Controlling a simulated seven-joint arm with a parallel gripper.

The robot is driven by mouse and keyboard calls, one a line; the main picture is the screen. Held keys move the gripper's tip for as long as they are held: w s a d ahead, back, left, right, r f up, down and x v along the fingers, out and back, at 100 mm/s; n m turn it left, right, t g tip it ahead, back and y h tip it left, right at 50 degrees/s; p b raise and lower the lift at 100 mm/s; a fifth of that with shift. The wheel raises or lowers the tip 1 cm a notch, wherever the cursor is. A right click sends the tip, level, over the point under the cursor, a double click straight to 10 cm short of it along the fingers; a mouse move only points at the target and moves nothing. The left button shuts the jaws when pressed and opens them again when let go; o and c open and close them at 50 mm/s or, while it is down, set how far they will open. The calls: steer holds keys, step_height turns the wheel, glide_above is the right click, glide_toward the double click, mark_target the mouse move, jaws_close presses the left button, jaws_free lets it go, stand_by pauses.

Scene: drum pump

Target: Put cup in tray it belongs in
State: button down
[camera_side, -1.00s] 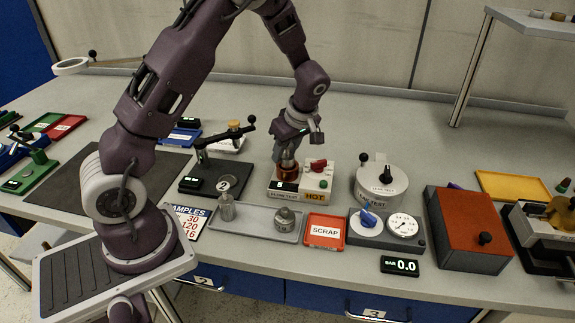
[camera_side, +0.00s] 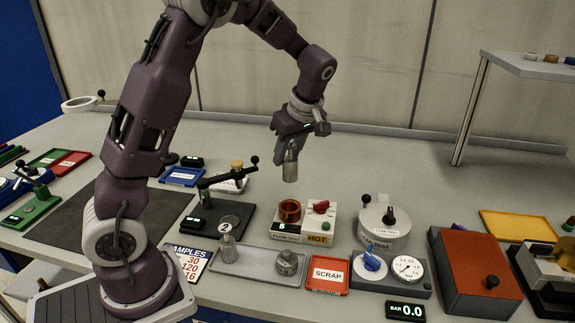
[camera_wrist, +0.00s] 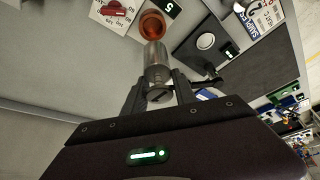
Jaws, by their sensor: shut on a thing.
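My gripper (camera_side: 287,147) is shut on a grey metal cup (camera_side: 290,170) and holds it up in the air, roughly upright, above and behind the flow test unit (camera_side: 318,238). In the wrist view the cup (camera_wrist: 157,62) sits between the fingers (camera_wrist: 158,88). The copper-coloured ring well (camera_side: 290,210) on the flow test unit is empty. Trays in view are a blue tray (camera_side: 181,177), a white tray (camera_side: 240,184), a red SCRAP tray (camera_side: 328,288) and a yellow tray (camera_side: 517,226). A long grey tray (camera_side: 255,259) holds two metal pieces.
A black post with a lever (camera_side: 226,172) stands left of the flow test unit. A round leak test pot (camera_side: 383,222), a gauge box (camera_side: 392,280) and an orange-topped box (camera_side: 478,275) stand to the right. A raised shelf (camera_side: 520,62) is at back right. The bench behind the units is clear.

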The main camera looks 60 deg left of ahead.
steer(key=shift+r, duration=0.75)
steer(key=d+f+m+t, duration=0.1)
steer(key=d+f+m, duration=0.2)
steer(key=d+f, duration=0.3)
steer(key=s+d+f+m+t, duration=0.1)
steer(key=d+f+m, duration=0.2)
steer(key=d, duration=1)
steer(key=shift+s+d+f, duration=0.15)
steer(key=shift+s+f, duration=0.15)
steer(key=shift+f, duration=1.4)
steer(key=shift+f, duration=0.6)
steer(key=shift+f+h, duration=0.2)
steer(key=shift+h, duration=0.1)
steer(key=shift+f, duration=0.35)
steer(key=shift+f, duration=0.55)
